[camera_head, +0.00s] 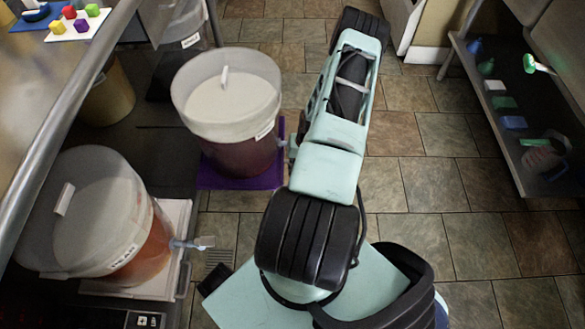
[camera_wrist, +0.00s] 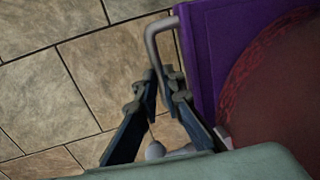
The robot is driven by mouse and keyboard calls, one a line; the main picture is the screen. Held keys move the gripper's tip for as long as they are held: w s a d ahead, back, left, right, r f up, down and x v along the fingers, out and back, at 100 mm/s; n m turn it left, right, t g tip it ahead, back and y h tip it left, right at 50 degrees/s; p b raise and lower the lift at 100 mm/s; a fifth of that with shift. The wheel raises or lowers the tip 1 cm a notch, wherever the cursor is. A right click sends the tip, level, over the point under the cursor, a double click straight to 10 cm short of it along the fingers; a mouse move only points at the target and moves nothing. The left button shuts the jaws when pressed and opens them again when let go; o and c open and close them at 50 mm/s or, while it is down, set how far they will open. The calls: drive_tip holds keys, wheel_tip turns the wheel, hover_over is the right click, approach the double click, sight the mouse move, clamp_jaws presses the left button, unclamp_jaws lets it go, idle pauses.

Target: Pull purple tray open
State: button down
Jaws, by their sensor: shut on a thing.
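The purple tray (camera_head: 268,179) is under a lidded bucket (camera_head: 226,98) with reddish-brown contents, left of my arm. In the wrist view, the tray (camera_wrist: 200,50) shows its purple front and a grey metal bar handle (camera_wrist: 151,42) that stands out to the left. My gripper (camera_wrist: 159,78) has its two dark fingers around the lower part of this handle and is shut on it. The bucket's reddish round side (camera_wrist: 275,90) fills the right of the wrist view. In the head view my arm hides the gripper and handle.
Another lidded bucket (camera_head: 100,215) with orange contents stands on a white tray (camera_head: 173,225) at the lower left, its tap pointing right. A low shelf (camera_head: 500,110) with small items is on the right. Tiled floor (camera_head: 420,170) is clear between.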

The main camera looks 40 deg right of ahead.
drive_tip(key=shift+a+f, duration=0.1)
drive_tip(key=shift+f, duration=0.15)
drive_tip(key=c, duration=2)
unclamp_jaws()
drive_tip(key=shift+w, duration=0.1)
drive_tip(key=shift+r, duration=0.1)
drive_tip(key=r, duration=0.4)
drive_tip(key=s+d+r, duration=0.1)
drive_tip(key=r, duration=0.6)
drive_tip(key=shift+s+d+r, duration=0.3)
drive_tip(key=shift+r, duration=0.05)
